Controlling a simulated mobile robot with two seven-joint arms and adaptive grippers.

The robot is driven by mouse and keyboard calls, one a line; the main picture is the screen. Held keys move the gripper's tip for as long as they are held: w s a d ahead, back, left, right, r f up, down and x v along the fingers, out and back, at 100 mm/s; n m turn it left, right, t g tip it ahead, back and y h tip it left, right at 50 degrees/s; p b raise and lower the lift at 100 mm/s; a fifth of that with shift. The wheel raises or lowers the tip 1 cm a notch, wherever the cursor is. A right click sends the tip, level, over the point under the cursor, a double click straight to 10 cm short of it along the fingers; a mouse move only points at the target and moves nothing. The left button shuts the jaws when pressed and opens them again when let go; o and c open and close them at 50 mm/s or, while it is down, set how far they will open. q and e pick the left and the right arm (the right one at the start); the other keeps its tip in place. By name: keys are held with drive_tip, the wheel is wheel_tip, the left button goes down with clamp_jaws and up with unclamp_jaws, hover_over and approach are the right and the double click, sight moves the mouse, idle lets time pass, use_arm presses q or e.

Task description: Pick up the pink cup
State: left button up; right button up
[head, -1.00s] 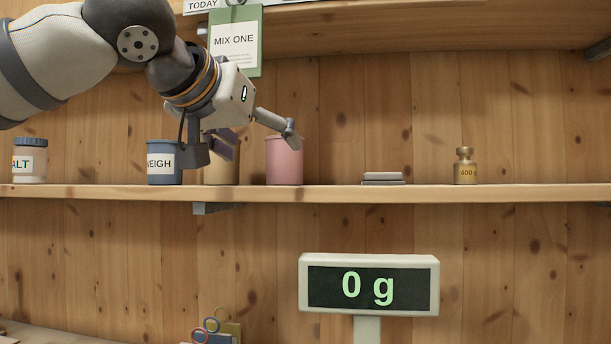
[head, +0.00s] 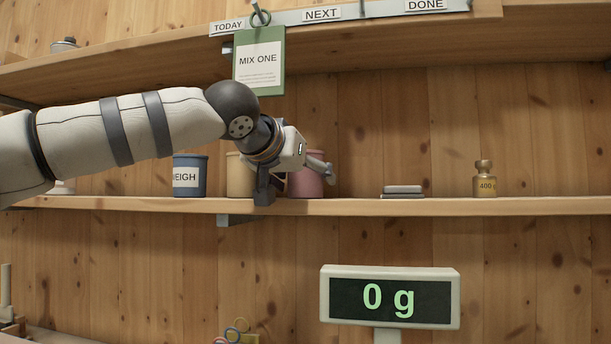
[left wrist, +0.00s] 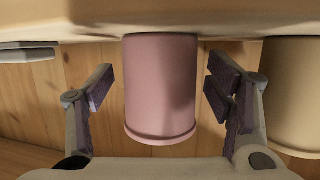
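The pink cup (head: 304,180) stands upright on the wooden shelf, partly hidden behind my left gripper (head: 296,185) in the head view. In the left wrist view the pink cup (left wrist: 160,88) appears upside down, between the two spread fingers of my left gripper (left wrist: 163,92). Gaps show between the cup and both finger pads, so the gripper is open around it and not closed on it. My right gripper is not in view.
A tan cup (head: 239,176) stands close to the left of the pink cup, with the blue WEIGH cup (head: 190,176) beyond. Stacked grey slabs (head: 403,192) and a brass weight (head: 484,180) stand to the right on the shelf (head: 430,206). A 0 g display (head: 390,297) is below.

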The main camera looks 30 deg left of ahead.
use_arm(q)
drive_tip(key=c, duration=0.9)
